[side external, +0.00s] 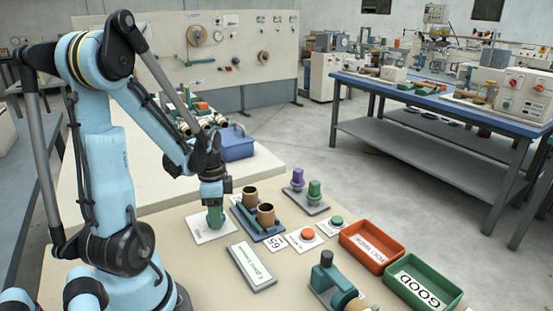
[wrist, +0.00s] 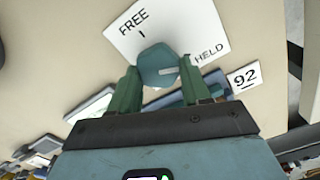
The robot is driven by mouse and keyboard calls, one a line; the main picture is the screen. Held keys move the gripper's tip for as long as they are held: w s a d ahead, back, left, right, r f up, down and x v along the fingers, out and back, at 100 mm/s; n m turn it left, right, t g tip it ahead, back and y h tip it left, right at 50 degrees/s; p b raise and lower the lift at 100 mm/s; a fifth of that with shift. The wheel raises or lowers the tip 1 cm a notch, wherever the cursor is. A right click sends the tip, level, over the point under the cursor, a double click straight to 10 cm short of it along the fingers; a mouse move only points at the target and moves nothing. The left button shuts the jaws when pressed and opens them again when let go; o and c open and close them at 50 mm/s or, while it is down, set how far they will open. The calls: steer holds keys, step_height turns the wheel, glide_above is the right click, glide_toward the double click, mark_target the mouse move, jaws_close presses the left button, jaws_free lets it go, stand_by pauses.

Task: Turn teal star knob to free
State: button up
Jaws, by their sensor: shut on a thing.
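The teal star knob (wrist: 158,64) stands on a white plate (wrist: 205,30) marked FREE and HELD in the wrist view. A short dark tick shows beside FREE, and a small pale mark on the knob lies on its side toward HELD. My gripper (wrist: 160,74) is shut on the knob, with a green finger on either side. In the side view my gripper (side external: 215,212) points straight down over the plate (side external: 211,229), and the fingers mostly hide the knob.
A blue fixture with two brown cups (side external: 266,213) stands just right of the plate. A label board (side external: 252,266), a red button (side external: 307,234), a green button (side external: 337,220), a red tray (side external: 372,246) and a green tray (side external: 422,283) lie farther right and front.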

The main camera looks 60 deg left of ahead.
steer(key=n, duration=0.6)
steer(key=shift+a, duration=0.15)
steer(key=n, duration=0.5)
steer(key=shift+a, duration=0.1)
steer(key=n, duration=0.6)
steer(key=shift+s, duration=0.1)
steer(key=n, duration=0.5)
steer(key=shift+s+n, duration=0.1)
steer(key=shift+n, duration=0.2)
steer(key=o, duration=1.1)
steer(key=shift+c, duration=0.2)
steer(key=shift+a, duration=0.1)
